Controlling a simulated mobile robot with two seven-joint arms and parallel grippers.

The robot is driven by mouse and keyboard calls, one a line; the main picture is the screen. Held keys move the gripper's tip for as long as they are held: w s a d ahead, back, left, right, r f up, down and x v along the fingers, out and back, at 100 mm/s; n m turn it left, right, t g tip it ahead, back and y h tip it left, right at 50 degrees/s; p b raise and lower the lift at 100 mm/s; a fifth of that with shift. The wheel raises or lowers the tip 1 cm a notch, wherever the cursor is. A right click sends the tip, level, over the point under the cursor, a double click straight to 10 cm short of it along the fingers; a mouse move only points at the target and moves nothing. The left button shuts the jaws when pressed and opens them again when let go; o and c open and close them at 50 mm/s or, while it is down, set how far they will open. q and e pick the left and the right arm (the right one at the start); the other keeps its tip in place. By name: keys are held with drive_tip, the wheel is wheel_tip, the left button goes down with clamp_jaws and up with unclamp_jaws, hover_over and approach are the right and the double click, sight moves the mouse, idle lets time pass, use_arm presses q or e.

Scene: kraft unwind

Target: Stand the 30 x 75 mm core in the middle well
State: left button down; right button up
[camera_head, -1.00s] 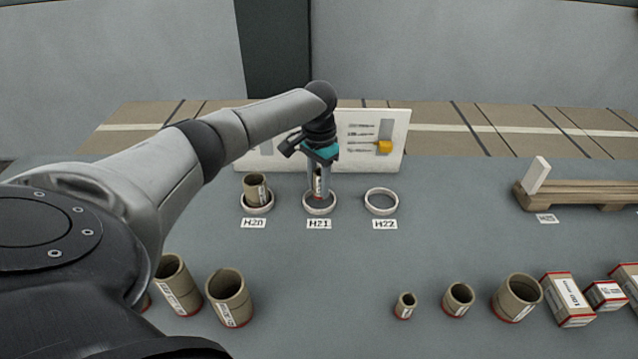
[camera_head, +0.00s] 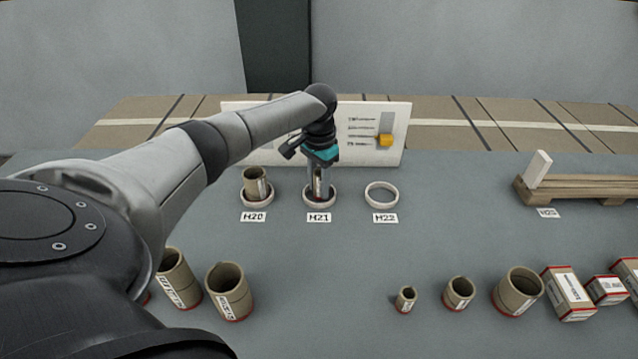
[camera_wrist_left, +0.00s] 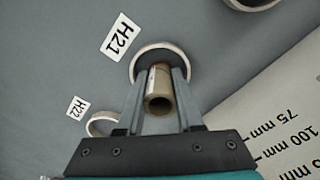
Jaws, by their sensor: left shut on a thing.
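The middle well is the white ring (camera_head: 319,205) behind the H21 label. My left gripper (camera_head: 319,188) points down at it and is shut on a slim brown core. In the left wrist view the core (camera_wrist_left: 159,92) sits between the two fingers (camera_wrist_left: 158,88), its open end facing the camera. Its far end is within the outline of the H21 ring (camera_wrist_left: 139,60); whether it touches the bottom I cannot tell. My right gripper is not in view.
A wider core (camera_head: 256,184) stands in the left well, H20. The right ring (camera_head: 381,196), H22, is empty. A white board (camera_head: 399,135) stands behind the wells. Several cores, including a small one (camera_head: 405,299), and boxes (camera_head: 568,293) stand along the front. A pallet (camera_head: 570,191) lies at right.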

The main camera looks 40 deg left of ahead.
sight(319, 173)
use_arm(q)
drive_tip(key=shift+f, duration=0.2)
drive_tip(key=shift+c, duration=2.4)
unclamp_jaws()
wheel_tip(319, 173, up, 15)
drive_tip(key=p, duration=0.3)
drive_tip(key=shift+r, duration=0.15)
